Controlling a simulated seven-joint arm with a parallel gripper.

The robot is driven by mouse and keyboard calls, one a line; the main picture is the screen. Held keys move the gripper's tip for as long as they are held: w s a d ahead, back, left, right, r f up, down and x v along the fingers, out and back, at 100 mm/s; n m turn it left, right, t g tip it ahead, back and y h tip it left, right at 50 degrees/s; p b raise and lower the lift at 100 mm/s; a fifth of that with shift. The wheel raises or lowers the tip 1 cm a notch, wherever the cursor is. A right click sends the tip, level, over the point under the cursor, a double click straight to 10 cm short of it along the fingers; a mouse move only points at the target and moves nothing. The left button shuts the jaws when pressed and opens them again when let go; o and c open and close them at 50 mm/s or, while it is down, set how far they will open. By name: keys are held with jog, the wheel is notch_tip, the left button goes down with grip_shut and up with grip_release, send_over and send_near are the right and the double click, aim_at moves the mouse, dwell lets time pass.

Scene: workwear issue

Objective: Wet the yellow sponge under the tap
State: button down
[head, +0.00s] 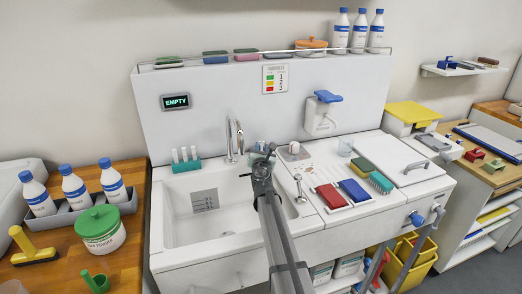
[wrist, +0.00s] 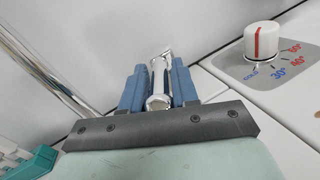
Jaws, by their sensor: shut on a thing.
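The chrome tap (head: 236,138) rises behind the white sink (head: 218,240); part of its tube also shows at the left of the wrist view (wrist: 45,70). My gripper (head: 262,158) is right of the tap, over the sink's back right. In the wrist view its blue-padded fingers (wrist: 158,90) are shut on a chrome part (wrist: 158,82), which looks like the tap's lever. No running water is visible. A yellow-olive block (head: 362,168), which may be the yellow sponge, lies on the counter right of the sink, apart from my gripper.
A red block (head: 329,196), a blue block (head: 355,190) and a green brush (head: 380,182) lie on the right counter. A white temperature knob (wrist: 262,42) stands beside my gripper. A display (head: 176,101) reads EMPTY. Several bottles stand on the top shelf.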

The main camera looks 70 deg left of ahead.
jog(key=shift+w+d+f+n+g, duration=0.1)
jog(key=shift+w+n+g, duration=0.15)
jog(key=shift+n+g, duration=0.35)
jog(key=shift+w+f+n+g, duration=0.1)
jog(key=shift+w+n+g, duration=0.15)
jog(key=shift+g, duration=0.55)
jog(key=shift+r+n+g+y, duration=0.15)
jog(key=shift+n+g+y, duration=0.15)
jog(key=shift+n, duration=0.05)
jog(key=c, duration=1.1)
grip_release()
jog(key=shift+o, duration=0.2)
jog(key=shift+d, duration=0.1)
jog(key=s+d, duration=0.1)
jog(key=d, duration=1.2)
jog(key=shift+s+d, duration=0.25)
jog(key=shift+d, duration=0.1)
